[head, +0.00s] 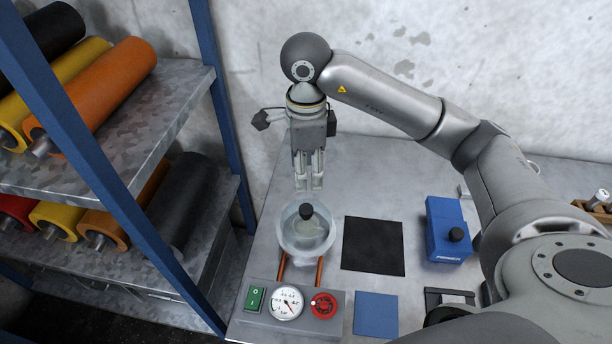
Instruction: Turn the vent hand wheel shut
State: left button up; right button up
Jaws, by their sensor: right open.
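A red round hand wheel (323,305) sits on the right end of a grey panel (254,322) at the table's front left. It has a small pale mark near its left edge. My right gripper (309,190) points down, open, with nothing between its fingers. It is well behind the red wheel in the picture, just beyond a clear round vessel (293,240) with a black knob (306,211). I cannot tell whether the fingertips touch the vessel's rim. My left gripper is out of view.
A round gauge (286,303) and a green switch (255,299) sit left of the wheel. Copper-coloured pipes (320,270) run behind the panel. A black mat (373,246), blue pad (376,314) and blue device (443,232) lie to the right. A blue-posted shelf (150,140) with rollers stands left.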

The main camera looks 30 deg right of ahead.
aim_at(324, 305)
jog(key=k+j, duration=0.5)
jog(key=k, duration=0.2)
jog(key=k+j, duration=0.5)
jog(key=k, duration=0.15)
